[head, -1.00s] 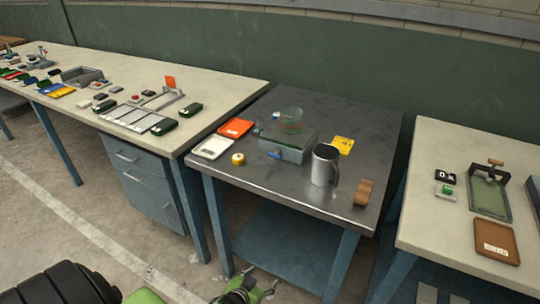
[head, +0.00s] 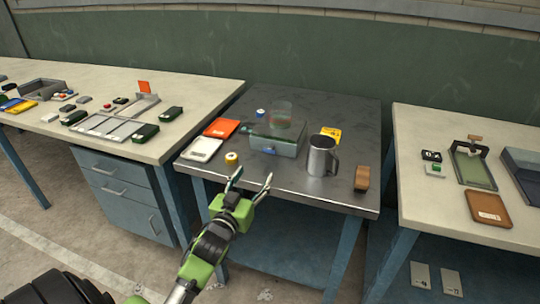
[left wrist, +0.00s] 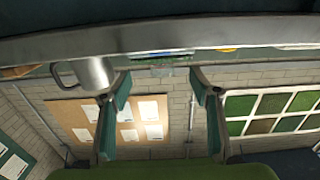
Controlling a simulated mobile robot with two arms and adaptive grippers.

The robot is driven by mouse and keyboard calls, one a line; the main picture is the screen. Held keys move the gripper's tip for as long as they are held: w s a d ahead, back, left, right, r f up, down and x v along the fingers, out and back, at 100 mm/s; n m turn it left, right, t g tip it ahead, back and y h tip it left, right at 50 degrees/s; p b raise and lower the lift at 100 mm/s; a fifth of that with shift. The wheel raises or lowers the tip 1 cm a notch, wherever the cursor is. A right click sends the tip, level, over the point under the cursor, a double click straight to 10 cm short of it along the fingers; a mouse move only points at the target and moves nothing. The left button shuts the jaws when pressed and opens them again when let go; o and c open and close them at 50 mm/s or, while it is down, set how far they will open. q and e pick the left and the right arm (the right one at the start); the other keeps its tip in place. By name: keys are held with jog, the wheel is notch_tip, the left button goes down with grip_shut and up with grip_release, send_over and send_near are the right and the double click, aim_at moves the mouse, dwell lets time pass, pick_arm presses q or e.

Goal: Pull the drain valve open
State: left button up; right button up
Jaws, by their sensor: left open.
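A grey box (head: 276,143) with a clear cylinder (head: 281,113) on top stands on the dark metal table. A small blue lever (head: 269,151) sits on its front face; I take it for the drain valve. My left gripper (head: 252,179) is open and empty, with its fingertips near the table's front edge, in front of the box and apart from it. In the left wrist view the left gripper (left wrist: 162,105) has spread fingers and a picture that looks upside down; the lever is not clear there. My right gripper is not in view.
A metal mug (head: 320,157) stands right of the box, a wooden block (head: 362,178) farther right. A yellow roll (head: 231,159), white scale (head: 202,149) and orange pad (head: 222,128) lie left. A yellow card (head: 331,132) lies behind the mug. Benches flank the metal table.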

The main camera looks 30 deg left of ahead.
aim_at(268, 152)
pick_arm(q)
jog(key=shift+w, duration=0.15)
jog(key=shift+w+a+r, duration=0.1)
jog(key=shift+w, duration=0.2)
jog(key=x, duration=1.3)
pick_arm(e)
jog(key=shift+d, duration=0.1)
